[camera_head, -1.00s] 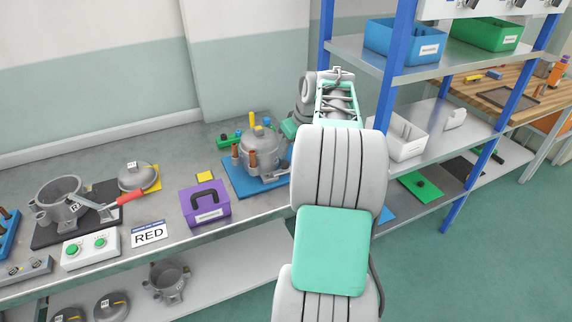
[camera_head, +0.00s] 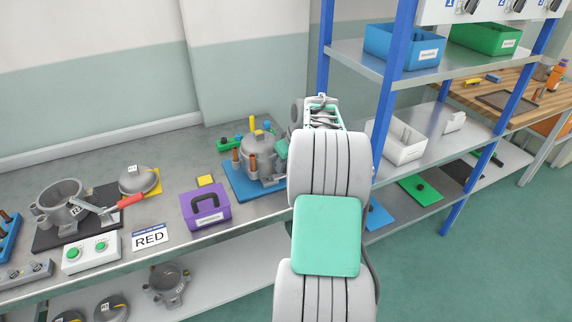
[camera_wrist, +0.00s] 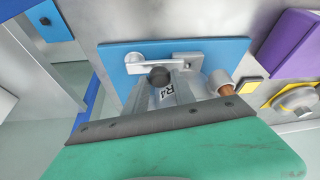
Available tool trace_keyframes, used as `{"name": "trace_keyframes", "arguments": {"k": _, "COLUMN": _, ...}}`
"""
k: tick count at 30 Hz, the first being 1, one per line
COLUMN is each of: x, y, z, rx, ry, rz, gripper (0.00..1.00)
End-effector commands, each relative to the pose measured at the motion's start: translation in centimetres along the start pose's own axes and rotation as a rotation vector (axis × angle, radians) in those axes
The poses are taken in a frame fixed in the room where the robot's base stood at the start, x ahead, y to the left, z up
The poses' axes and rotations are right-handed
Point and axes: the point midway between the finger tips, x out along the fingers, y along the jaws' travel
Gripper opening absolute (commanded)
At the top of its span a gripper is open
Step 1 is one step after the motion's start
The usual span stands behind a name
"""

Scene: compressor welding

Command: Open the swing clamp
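A compressor (camera_head: 262,155) stands on a blue plate (camera_head: 240,183) on the bench in the head view. The wrist view shows the blue plate (camera_wrist: 222,50), a pale clamp-like bar (camera_wrist: 150,58) and a dark round knob (camera_wrist: 158,75). My gripper (camera_wrist: 168,76) has its two fingers apart, with the label R4 visible between them. The knob is close to the fingertips; I cannot tell whether they touch it. In the head view my arm hides most of the gripper, at the compressor's right side. A red-handled lever (camera_head: 130,200) lies at the left pot.
A purple box (camera_head: 206,207) stands on the bench left of the blue plate. A shelf rack with a blue post (camera_head: 390,95) stands right of my arm.

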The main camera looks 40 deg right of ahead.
Motion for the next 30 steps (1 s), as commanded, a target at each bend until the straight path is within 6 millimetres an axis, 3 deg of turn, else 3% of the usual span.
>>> {"name": "trace_keyframes", "arguments": {"k": 11, "x": -0.02, "y": 0.00, "z": 0.00, "rx": 0.000, "ry": 0.000, "rz": 0.000, "gripper": 0.00}}
{"name": "trace_keyframes", "arguments": {"k": 30, "x": -0.04, "y": 0.00, "z": -0.01, "rx": 0.000, "ry": 0.000, "rz": 0.000, "gripper": 0.00}}
